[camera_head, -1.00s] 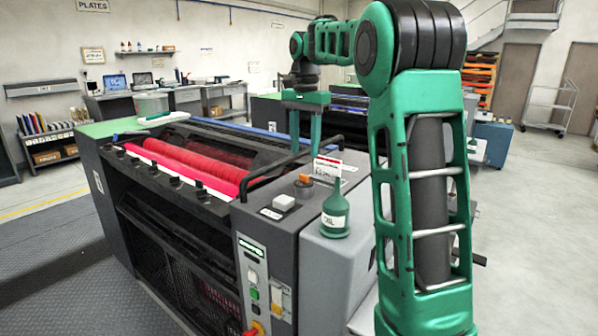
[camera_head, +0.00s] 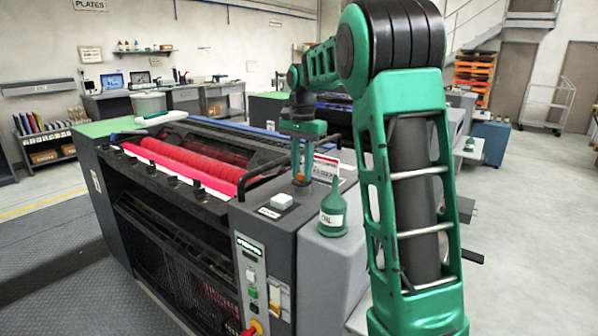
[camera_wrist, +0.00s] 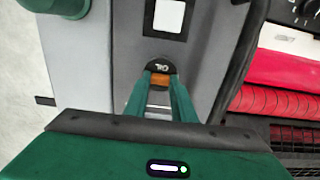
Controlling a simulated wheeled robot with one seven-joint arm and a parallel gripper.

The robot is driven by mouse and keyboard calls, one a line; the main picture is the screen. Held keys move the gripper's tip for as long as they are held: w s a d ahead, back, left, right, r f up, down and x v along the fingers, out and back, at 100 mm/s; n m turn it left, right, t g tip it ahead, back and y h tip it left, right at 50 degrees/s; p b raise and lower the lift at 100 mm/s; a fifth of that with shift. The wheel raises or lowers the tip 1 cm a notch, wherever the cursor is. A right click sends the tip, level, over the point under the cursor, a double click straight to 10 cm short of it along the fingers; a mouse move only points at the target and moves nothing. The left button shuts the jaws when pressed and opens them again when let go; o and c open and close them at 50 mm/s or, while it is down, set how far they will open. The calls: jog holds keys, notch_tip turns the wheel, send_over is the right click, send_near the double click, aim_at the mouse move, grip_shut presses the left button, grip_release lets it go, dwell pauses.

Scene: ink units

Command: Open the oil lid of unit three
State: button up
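The press unit (camera_head: 330,262) stands before me; I cannot read a unit number on it. The oil lid is a small orange block (camera_wrist: 160,80) beside a black "OIL" label (camera_wrist: 160,65) in the wrist view. In the head view the lid (camera_head: 300,177) is mostly hidden by my fingers. My gripper (camera_head: 301,174) points down at the unit's top. Its fingers (camera_wrist: 160,84) are close together, one on each side of the lid, and appear to hold it. The lid looks seated in place.
A green oil can (camera_head: 333,212) stands on the grey housing, right of my gripper. Red rollers (camera_head: 195,165) and a black bar lie left.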

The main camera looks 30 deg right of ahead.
jog(key=c, duration=0.3)
jog(key=shift+c, duration=0.2)
jog(key=shift+w, duration=0.1)
jog(key=n, duration=0.3)
jog(key=w+d+n, duration=0.1)
jog(key=n, duration=0.1)
jog(key=shift+n, duration=0.3)
jog(key=n, duration=0.3)
jog(key=w+n, duration=0.1)
jog(key=shift+d+n, duration=0.3)
jog(key=shift+d, duration=0.05)
jog(key=n, duration=0.2)
jog(key=w+n, duration=0.1)
jog(key=n, duration=0.4)
jog(key=w+n, duration=0.1)
jog(key=n, duration=0.1)
jog(key=shift+w+a+r+n, duration=0.1)
jog(key=shift+w+n, duration=0.05)
jog(key=shift+n, duration=0.25)
